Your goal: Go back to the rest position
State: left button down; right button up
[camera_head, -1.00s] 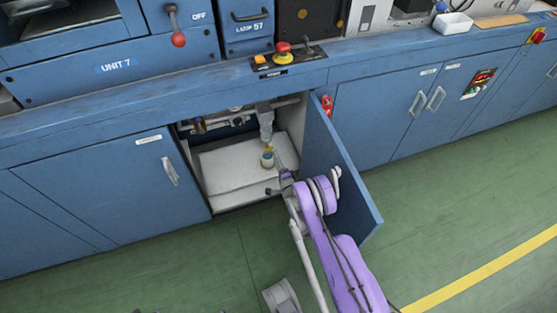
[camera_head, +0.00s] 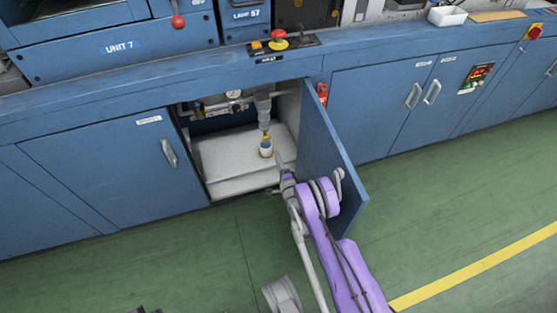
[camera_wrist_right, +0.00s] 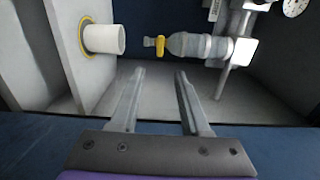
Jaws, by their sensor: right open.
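My right gripper (camera_head: 281,170) is at the mouth of the open cabinet, beside the inner side of its door. In the right wrist view its two fingers (camera_wrist_right: 159,73) are apart with nothing between them. A white cup (camera_head: 266,148) with a yellow ring at its base stands upright on the pale block inside the cabinet. It also shows in the wrist view (camera_wrist_right: 104,39), ahead of the fingers and clear of them. Above the cup hangs a grey filter bowl (camera_head: 264,108) with a yellow drain valve (camera_wrist_right: 160,46). My left gripper is not recognisable in these views.
The blue cabinet door (camera_head: 332,160) stands open just right of my right arm. The pale block (camera_head: 225,160) fills the cabinet floor. A pressure gauge (camera_head: 234,94) sits at the back. Green floor (camera_head: 440,200) lies clear on the right.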

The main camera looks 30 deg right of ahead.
jog(key=w+a+r+n+g+y, duration=0.1)
jog(key=a+r+n+g, duration=0.15)
jog(key=r, duration=0.55)
jog(key=w+a+r+n+g, duration=0.15)
jog(key=a+r+n, duration=0.25)
jog(key=r, duration=0.5)
jog(key=s+a+r+n+g+y, duration=0.1)
jog(key=s+a+r+n+g, duration=0.25)
jog(key=s+r, duration=0.35)
jog(key=s+a+r+n+g+y, duration=0.1)
jog(key=s+a+n+g, duration=0.2)
jog(key=s, duration=0.9)
jog(key=s+a+r+n+g, duration=0.1)
jog(key=s+a+n, duration=0.25)
jog(key=s, duration=0.75)
jog(key=s+a+r+n+g+y, duration=0.15)
jog(key=s+n, duration=0.25)
jog(key=s, duration=0.8)
pick_arm(q)
notch_tip(320, 180, up, 28)
jog(key=t+p, duration=0.1)
jog(key=p, duration=2.4)
jog(key=shift+w, duration=0.4)
pick_arm(e)
notch_tip(320, 180, up, 28)
jog(key=w, duration=0.1)
jog(key=shift+a+t, duration=0.2)
jog(key=shift+t, duration=0.2)
